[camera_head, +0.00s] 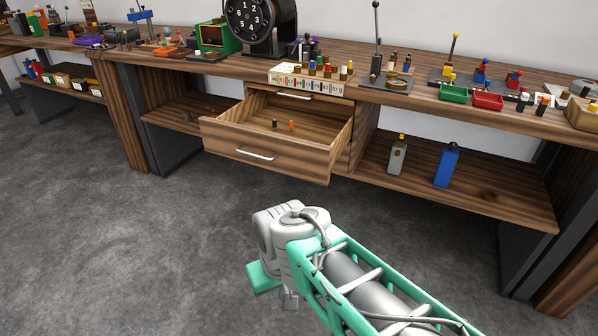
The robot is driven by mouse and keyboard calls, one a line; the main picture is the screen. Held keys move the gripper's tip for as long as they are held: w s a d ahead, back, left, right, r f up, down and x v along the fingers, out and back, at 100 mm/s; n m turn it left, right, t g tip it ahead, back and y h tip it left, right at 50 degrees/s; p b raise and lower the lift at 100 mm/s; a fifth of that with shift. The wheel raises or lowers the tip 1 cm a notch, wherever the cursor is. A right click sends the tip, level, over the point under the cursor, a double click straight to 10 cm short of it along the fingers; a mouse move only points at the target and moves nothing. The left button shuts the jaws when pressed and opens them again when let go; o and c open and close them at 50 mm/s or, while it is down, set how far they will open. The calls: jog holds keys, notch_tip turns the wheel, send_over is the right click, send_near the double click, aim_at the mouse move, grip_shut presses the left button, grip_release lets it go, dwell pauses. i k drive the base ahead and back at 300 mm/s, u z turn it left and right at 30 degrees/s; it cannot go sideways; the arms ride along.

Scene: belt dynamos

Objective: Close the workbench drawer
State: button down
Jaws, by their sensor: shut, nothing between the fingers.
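The workbench drawer (240,145) is pulled well out from under the bench top, and its wooden inside shows. A silver bar handle (256,155) is on its front. A small dark item and a small orange item (292,125) stand inside on its floor. My gripper (290,300) is low in front of the drawer, near the floor and apart from it. It is shut and empty, mostly hidden by my arm's green and white links.
A second, upper drawer (294,95) above looks shut. A blue bottle (447,165) and a grey bottle (398,156) stand on the lower right shelf. The grey floor (120,240) before the bench is clear.

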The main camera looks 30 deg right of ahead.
aim_at(321, 131)
jog(key=u, duration=0.65)
jog(key=i, duration=1.35)
jog(key=z, duration=0.2)
